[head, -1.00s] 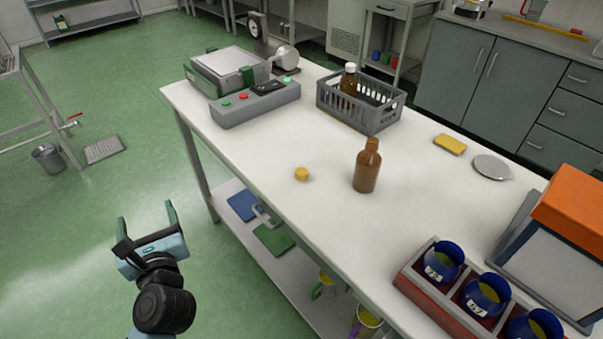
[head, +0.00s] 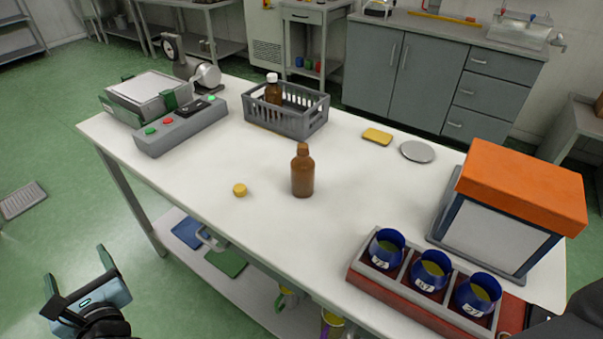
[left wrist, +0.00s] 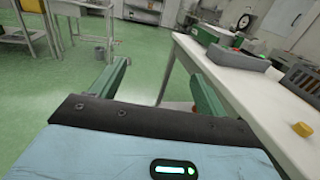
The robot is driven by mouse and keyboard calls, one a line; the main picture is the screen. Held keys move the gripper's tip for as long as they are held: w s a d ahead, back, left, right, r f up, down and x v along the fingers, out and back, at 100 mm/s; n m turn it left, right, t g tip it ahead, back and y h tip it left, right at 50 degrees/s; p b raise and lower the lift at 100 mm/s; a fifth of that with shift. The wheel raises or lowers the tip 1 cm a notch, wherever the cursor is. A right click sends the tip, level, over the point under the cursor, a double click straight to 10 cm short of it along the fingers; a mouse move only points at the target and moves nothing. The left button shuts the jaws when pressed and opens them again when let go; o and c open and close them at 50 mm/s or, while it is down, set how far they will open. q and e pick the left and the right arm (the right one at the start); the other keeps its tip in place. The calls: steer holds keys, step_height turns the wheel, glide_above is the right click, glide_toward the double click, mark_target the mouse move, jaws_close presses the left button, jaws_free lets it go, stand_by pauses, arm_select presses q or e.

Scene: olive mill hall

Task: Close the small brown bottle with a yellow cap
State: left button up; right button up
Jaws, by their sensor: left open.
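A small brown bottle (head: 302,172) stands upright and uncapped on the white table (head: 330,230), near its middle. A yellow cap (head: 240,190) lies on the table to the left of the bottle, apart from it. The cap also shows at the right edge of the left wrist view (left wrist: 301,129). My left gripper (head: 76,270) is open and empty, off the table's left side over the green floor. Its two green fingers (left wrist: 160,88) point forward, spread apart, in the left wrist view.
A grey basket (head: 288,122) holds another brown bottle with a white cap (head: 272,90). A button box (head: 180,128) stands back left. A rack with blue cups (head: 405,285) and an orange-lidded box (head: 520,190) stand at right. Table space around bottle and cap is clear.

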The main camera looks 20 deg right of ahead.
steer(key=shift+s, duration=0.25)
